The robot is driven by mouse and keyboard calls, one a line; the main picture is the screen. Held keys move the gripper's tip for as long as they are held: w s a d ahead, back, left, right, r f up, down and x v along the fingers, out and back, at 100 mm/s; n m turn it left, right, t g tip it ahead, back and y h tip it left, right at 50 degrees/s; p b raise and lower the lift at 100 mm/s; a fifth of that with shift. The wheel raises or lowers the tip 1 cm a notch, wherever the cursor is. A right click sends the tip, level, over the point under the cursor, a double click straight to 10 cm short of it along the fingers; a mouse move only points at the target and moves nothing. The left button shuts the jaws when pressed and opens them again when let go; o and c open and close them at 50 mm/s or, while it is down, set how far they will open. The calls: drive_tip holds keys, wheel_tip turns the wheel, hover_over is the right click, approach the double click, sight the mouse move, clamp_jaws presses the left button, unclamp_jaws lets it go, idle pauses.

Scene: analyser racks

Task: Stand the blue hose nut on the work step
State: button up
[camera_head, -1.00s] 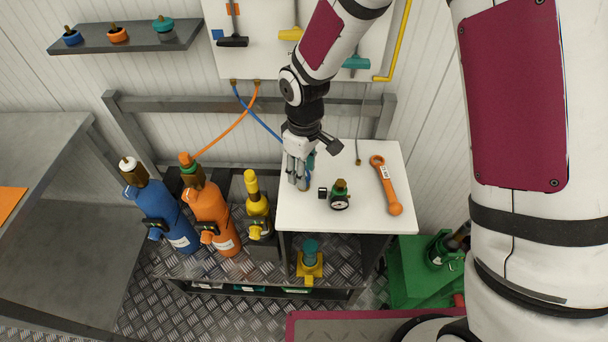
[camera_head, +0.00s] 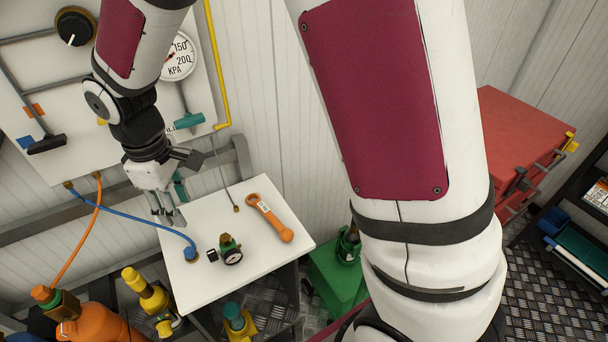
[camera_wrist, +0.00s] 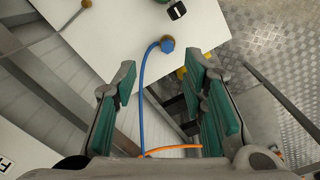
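The blue hose nut (camera_head: 191,254) is on the white top of the work step (camera_head: 184,287), near its left edge, with the blue hose (camera_head: 140,218) running up from it. It looks upright, with a brassy part at its base. It also shows in the wrist view (camera_wrist: 167,44), beyond my fingertips. My gripper (camera_head: 169,217) is above the step's back left part, apart from the nut. In the wrist view my gripper (camera_wrist: 160,68) has its green-padded fingers spread, with nothing held between them; the hose passes below.
A gauge fitting (camera_head: 231,251) stands right of the nut, with a small black block beside it. An orange wrench (camera_head: 269,217) lies at the step's right. Orange (camera_head: 95,328) and yellow (camera_head: 150,295) bottles stand left of the step. The panel with a large gauge (camera_head: 178,56) rises behind.

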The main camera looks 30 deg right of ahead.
drive_tip(key=s+d+r+m+t, duration=0.1)
drive_tip(key=s+d+r+m, duration=0.25)
drive_tip(key=d+r, duration=0.5)
drive_tip(key=s+d+r+m+t, duration=0.1)
drive_tip(key=s+d+r+m, duration=0.2)
drive_tip(key=s, duration=0.6)
drive_tip(key=s+d+r+m+t, duration=0.1)
drive_tip(key=s+d+r+m, duration=0.3)
drive_tip(key=s, duration=0.5)
drive_tip(key=shift+d+t, duration=0.4)
drive_tip(key=shift+d, duration=0.6)
drive_tip(key=shift+r, duration=0.1)
drive_tip(key=shift+r, duration=0.25)
